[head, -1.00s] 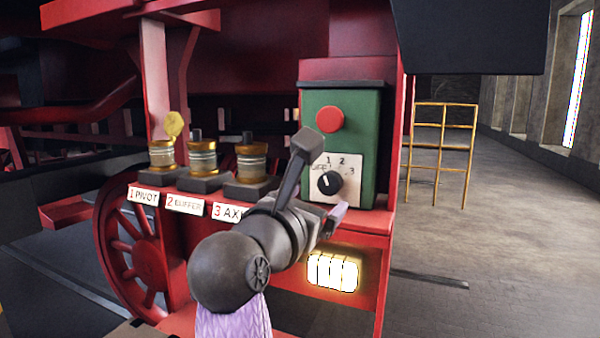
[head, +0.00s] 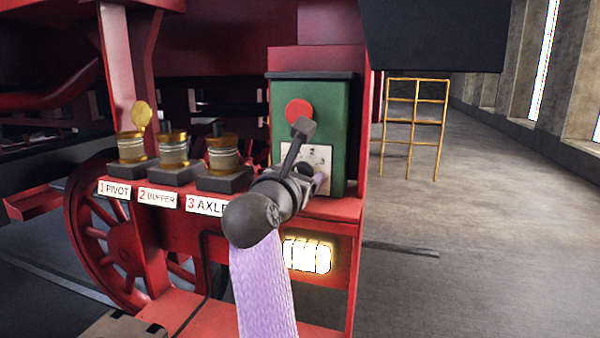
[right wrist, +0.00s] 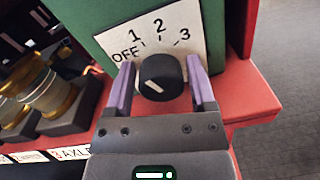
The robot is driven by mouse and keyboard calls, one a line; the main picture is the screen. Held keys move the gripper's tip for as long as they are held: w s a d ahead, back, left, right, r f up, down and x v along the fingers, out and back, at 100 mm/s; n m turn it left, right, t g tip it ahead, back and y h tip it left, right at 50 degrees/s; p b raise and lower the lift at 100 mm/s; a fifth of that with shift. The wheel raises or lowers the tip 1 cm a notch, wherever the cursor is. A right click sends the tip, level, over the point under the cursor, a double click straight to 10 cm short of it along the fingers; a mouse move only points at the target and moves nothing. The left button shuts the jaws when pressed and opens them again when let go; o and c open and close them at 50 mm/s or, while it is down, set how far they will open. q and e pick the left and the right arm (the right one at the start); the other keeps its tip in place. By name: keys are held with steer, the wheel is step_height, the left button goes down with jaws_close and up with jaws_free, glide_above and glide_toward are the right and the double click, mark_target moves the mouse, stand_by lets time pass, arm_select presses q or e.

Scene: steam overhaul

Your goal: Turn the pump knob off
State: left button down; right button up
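The pump knob (right wrist: 160,76) is black and round with a white mark, on a white plate (right wrist: 112,38) lettered OFF, 1, 2 and 3. The plate is on a green box (head: 340,140) with a red button (head: 299,110). My right gripper (right wrist: 161,82) is open, its purple fingers on either side of the knob, with a thin gap at the left finger. My left gripper is not in view.
A lit lamp (head: 307,255) is below. A yellow rail frame (head: 414,120) stands behind, with open floor at right.

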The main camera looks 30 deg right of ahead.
jaws_close()
steer(key=n+p, duration=0.1)
steer(key=n, duration=0.1)
steer(key=n+p, duration=0.2)
steer(key=shift+r+n, duration=0.2)
steer(key=shift+n, duration=0.1)
steer(key=shift+f+n+p, duration=0.1)
steer(key=shift+n+p, duration=1.7)
steer(key=shift+t, duration=0.3)
steer(key=shift+o, duration=1.7)
jaws_free()
steer(key=shift+f, duration=0.1)
